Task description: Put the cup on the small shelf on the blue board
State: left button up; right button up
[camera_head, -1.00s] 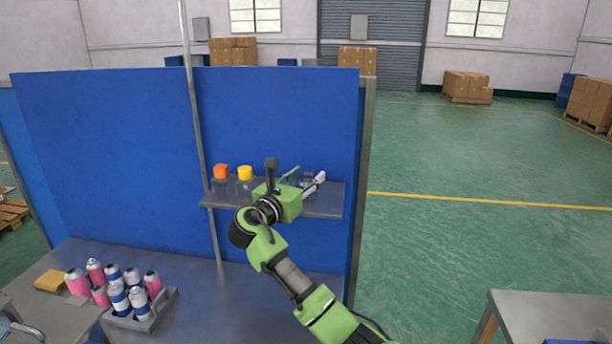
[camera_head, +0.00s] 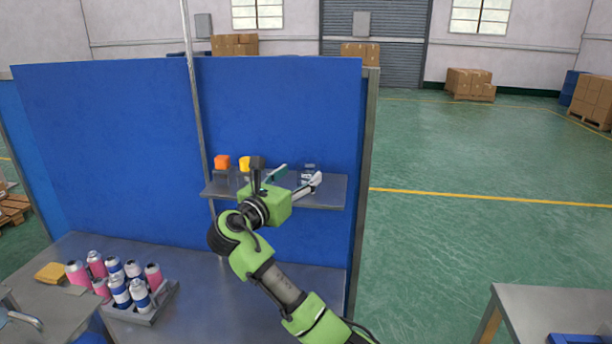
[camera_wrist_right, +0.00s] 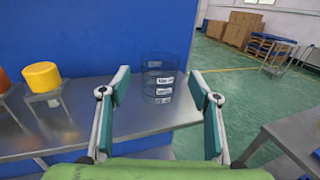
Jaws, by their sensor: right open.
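The cup (camera_head: 309,170) is clear with dark and white label marks. It stands upright on the small grey shelf (camera_head: 325,199) fixed to the blue board (camera_head: 280,105). In the right wrist view the cup (camera_wrist_right: 158,72) stands on the shelf's bare metal, beyond my fingertips. My right gripper (camera_head: 298,178) is open and empty at the shelf's front. In the right wrist view its fingers (camera_wrist_right: 161,92) are spread on either side of the line to the cup, with clear space between. My left gripper is out of view.
An orange block (camera_head: 221,162) and a yellow cap (camera_head: 244,163) sit on small stands at the shelf's left. A metal pole (camera_head: 201,130) rises left of the shelf. A tray (camera_head: 160,312) of several spray cans stands on the bench (camera_head: 205,290) below.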

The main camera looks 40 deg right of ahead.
jog(key=b+v, duration=0.1)
jog(key=v, duration=0.5)
jog(key=shift+a, duration=0.2)
jog(key=shift+s, duration=0.1)
